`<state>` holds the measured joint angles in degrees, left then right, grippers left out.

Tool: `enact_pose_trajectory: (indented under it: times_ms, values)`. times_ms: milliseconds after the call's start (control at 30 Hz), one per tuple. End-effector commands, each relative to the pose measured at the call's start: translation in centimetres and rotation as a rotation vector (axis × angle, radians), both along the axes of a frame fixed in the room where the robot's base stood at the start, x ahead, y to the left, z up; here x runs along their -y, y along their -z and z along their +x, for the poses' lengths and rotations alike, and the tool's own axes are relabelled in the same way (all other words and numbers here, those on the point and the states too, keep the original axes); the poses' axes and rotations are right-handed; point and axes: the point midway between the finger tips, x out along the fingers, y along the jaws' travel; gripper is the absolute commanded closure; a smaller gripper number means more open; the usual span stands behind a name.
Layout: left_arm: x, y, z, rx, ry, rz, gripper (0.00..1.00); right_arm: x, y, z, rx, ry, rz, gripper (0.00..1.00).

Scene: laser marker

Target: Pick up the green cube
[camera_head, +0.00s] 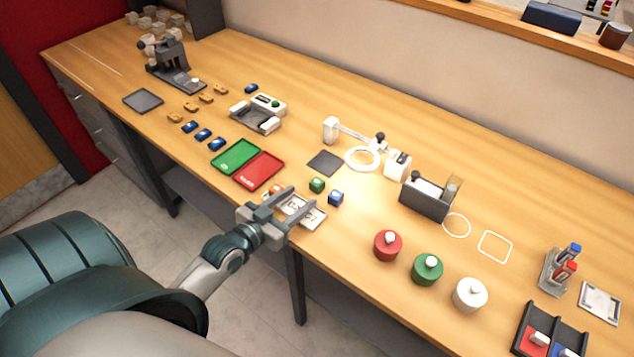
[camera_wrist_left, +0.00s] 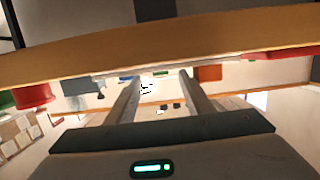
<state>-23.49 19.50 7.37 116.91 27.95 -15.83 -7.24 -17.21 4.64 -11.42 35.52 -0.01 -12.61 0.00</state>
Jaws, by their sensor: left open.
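The green cube (camera_head: 317,185) sits on the wooden table, close to the front edge, in the head view. A blue cube (camera_head: 336,198) stands just to its right. My left gripper (camera_head: 297,196) is open at the table's front edge, with its fingers pointing toward the table and nothing visible between them. The green cube is just beyond and to the right of the fingertips, apart from them. An orange cube (camera_head: 277,189) is partly hidden by the left finger.
A white tray with cards (camera_head: 304,212) lies under the fingers. Green (camera_head: 235,156) and red (camera_head: 258,170) trays lie to the left. Red (camera_head: 388,246) and green (camera_head: 427,269) knobbed pots stand right.

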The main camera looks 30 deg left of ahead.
Motion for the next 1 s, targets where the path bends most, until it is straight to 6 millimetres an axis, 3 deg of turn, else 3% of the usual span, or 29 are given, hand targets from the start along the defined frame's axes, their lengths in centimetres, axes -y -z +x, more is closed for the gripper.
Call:
enact_pose_trajectory:
  times_ms: [567, 1000]
  values:
    - [0.1, 0.2, 1.2, 0.001, 0.0, 0.0, 0.53, -0.2, -0.3, 0.1, 0.001, 0.001, 0.002, 0.62]
    - [0.5, 1.0, 5.9, 0.0, 0.0, 0.0, 0.53, -0.3, -1.5, 0.1, 0.001, 0.0, 0.002, 0.62]
